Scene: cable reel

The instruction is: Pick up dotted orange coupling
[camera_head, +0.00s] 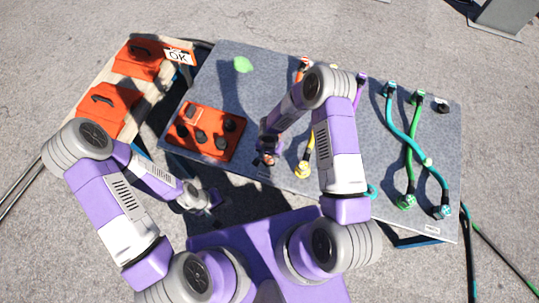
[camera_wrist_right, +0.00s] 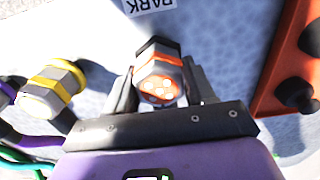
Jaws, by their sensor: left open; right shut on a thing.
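The dotted orange coupling (camera_wrist_right: 160,82) shows in the right wrist view, with pale dots on its orange face and a dark and grey body. My right gripper (camera_wrist_right: 155,90) is shut on it, one finger on each side. In the head view, my right gripper (camera_head: 266,150) is over the grey table near its front edge, just right of the orange socket panel. The coupling is too small there to make out clearly. My left gripper (camera_head: 208,203) is open and empty, low in front of the table.
The orange panel (camera_head: 184,143) with several dark sockets lies left on the grey table (camera_head: 275,75). A yellow coupling (camera_head: 303,170) lies right of my right gripper. Teal and green cables (camera_head: 411,150) run at the right. A wooden bench (camera_head: 90,75) with orange cases stands at the left.

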